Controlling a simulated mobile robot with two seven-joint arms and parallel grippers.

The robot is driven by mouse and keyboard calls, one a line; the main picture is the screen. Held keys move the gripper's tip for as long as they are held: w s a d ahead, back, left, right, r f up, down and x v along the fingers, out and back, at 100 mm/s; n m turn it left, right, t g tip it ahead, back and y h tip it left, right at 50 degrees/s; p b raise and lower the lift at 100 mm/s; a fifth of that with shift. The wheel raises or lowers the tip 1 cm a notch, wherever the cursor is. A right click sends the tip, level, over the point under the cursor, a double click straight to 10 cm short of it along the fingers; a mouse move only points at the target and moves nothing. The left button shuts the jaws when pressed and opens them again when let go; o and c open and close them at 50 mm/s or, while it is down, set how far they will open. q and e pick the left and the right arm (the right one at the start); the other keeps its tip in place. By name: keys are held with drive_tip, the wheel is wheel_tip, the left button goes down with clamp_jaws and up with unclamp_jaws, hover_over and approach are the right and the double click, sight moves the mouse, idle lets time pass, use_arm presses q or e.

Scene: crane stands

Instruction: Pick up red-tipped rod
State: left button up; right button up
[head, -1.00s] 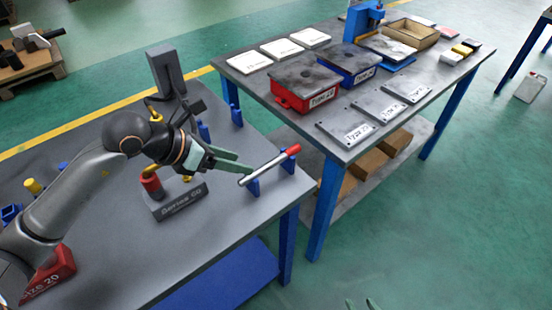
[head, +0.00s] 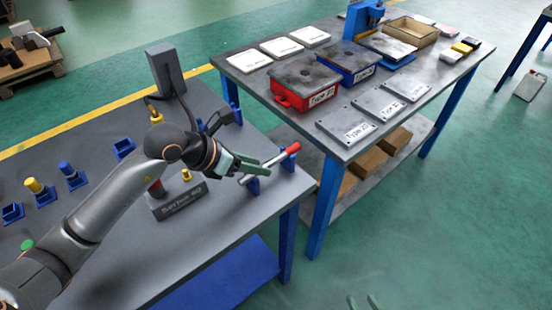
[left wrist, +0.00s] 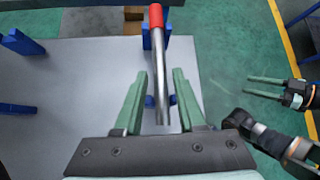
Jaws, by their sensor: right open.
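The red-tipped rod (head: 277,160) is a grey bar with a red end, lying across blue supports near the right edge of the left table. It also shows in the left wrist view (left wrist: 158,60), its red end farthest from me. My left gripper (head: 250,169) is open at the rod's grey end. In the left wrist view its two green fingers (left wrist: 159,72) stand either side of the rod, with a gap on both sides. My right gripper (left wrist: 265,88) is open and empty over the floor; only its tips show at the bottom of the head view.
A dark labelled block (head: 180,202) and a tall grey stand (head: 165,70) are beside my left arm. Several blue holders (head: 72,175) stand at left. A second table (head: 290,118) carries a red box (head: 305,85), a blue box (head: 348,62) and plates.

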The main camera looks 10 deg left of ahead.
use_arm(q)
clamp_jaws()
idle(1.1)
